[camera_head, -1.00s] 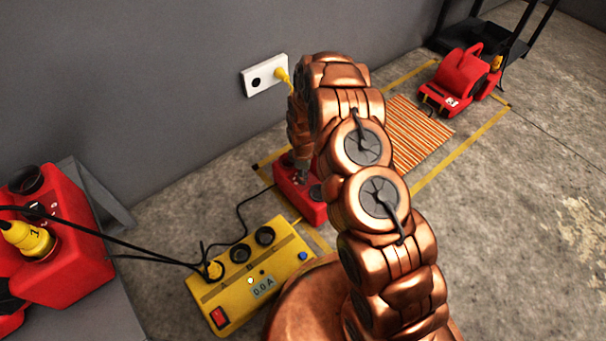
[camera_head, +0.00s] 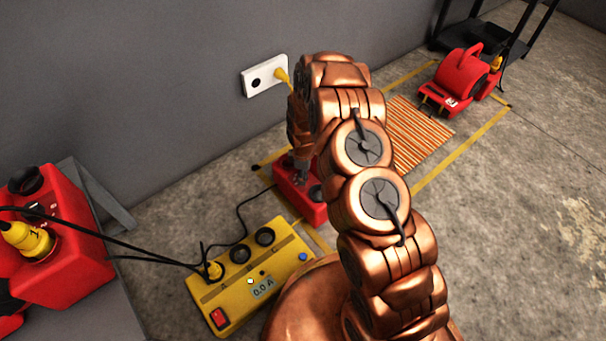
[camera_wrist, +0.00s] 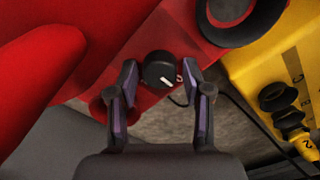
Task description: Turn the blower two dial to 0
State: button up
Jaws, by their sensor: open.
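A black dial (camera_wrist: 159,70) with a white pointer mark sits on a red blower (camera_wrist: 146,101) in the wrist view. The mark points to the lower right in that view. My gripper (camera_wrist: 160,78) is open, with one finger on each side of the dial. I cannot tell whether either fingertip touches it. In the head view the gripper reaches down to the red blower (camera_head: 312,211) on the floor by the wall, and my arm hides much of both.
A yellow power box (camera_head: 231,285) reading 0.0 A stands close in front of the blower. Cables run from it to the left. Another red blower (camera_head: 60,235) is at the left, and one (camera_head: 465,75) stands at the back right. Floor to the right is clear.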

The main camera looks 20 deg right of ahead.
notch_tip(320, 180, up, 12)
jog(key=shift+f, duration=0.15)
dwell(0.5)
dwell(0.3)
jog(key=s+a+r+m+p, duration=0.15)
jog(key=s+r+p, duration=0.4)
jog(key=r, duration=0.75)
jog(key=s+d+r+m+p, duration=0.15)
jog(key=s+r+p, duration=0.4)
jog(key=r, duration=0.85)
jog(key=s+a+r+m+p, duration=0.2)
jog(key=s+r+m+p, duration=0.15)
jog(key=r+p, duration=0.7)
jog(key=s+d+r+m+g+p, duration=0.1)
jog(key=s+r+m+p, duration=0.2)
jog(key=s+r+p, duration=0.5)
jog(key=s+r+m+p, duration=0.4)
jog(key=s+r+p, duration=0.4)
jog(key=s+r, duration=0.9)
jog(key=shift+s+d+r+g+p, duration=0.25)
jog(key=shift+d+r+g+p, duration=0.15)
jog(key=shift+r, duration=2.75)
